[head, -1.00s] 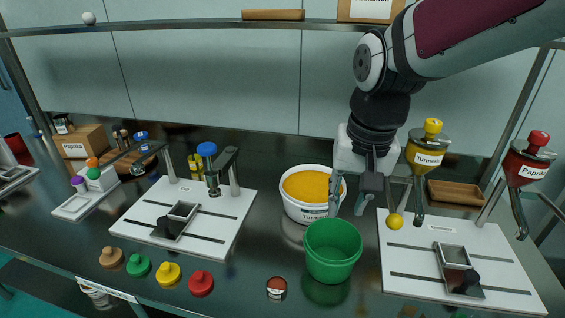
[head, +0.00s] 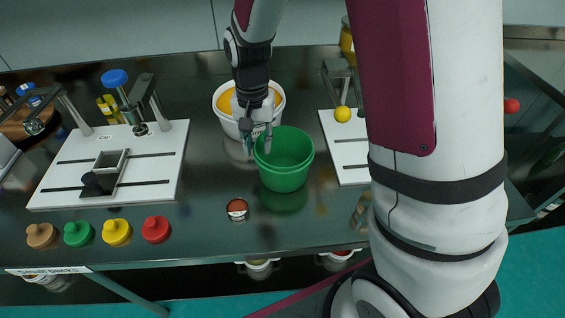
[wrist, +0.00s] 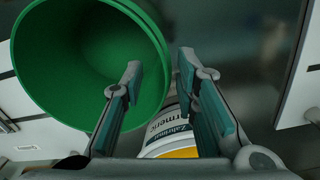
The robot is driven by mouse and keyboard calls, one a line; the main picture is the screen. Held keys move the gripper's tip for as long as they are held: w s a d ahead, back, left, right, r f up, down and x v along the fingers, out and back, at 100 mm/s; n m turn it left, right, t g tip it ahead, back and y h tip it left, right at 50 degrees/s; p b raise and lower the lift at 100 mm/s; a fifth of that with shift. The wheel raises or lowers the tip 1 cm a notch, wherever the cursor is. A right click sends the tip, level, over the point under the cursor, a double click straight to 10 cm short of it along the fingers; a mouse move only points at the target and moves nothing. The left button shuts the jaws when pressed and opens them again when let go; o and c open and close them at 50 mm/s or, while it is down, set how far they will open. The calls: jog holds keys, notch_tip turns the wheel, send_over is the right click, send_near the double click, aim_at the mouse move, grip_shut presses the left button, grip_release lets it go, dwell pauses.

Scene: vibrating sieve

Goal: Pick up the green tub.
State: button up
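The green tub (head: 287,165) stands upright and open on the dark counter, right of my gripper (head: 258,146) in the head view. In the wrist view the tub (wrist: 75,50) fills the upper left. My gripper (wrist: 158,75) is open and empty. In the wrist view its left finger overlaps the inside of the tub and its right finger is outside, so the tub's rim appears between them. I cannot tell whether either finger touches the wall.
A white turmeric tub (head: 225,112) stands close behind my gripper. A small round reddish-topped item (head: 237,209) lies in front. White boards with fixtures stand at left (head: 150,165) and right (head: 350,165). Several coloured knobbed pieces (head: 117,232) line the front left.

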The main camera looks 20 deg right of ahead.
jog(key=shift+d+f+b, duration=0.15)
jog(key=shift+f+b, duration=0.05)
jog(key=shift+f, duration=1.5)
jog(key=shift+d+f+b, duration=0.1)
jog(key=shift+f+b, duration=0.1)
jog(key=shift+f, duration=1.5)
jog(key=shift+c, duration=0.6)
grip_shut()
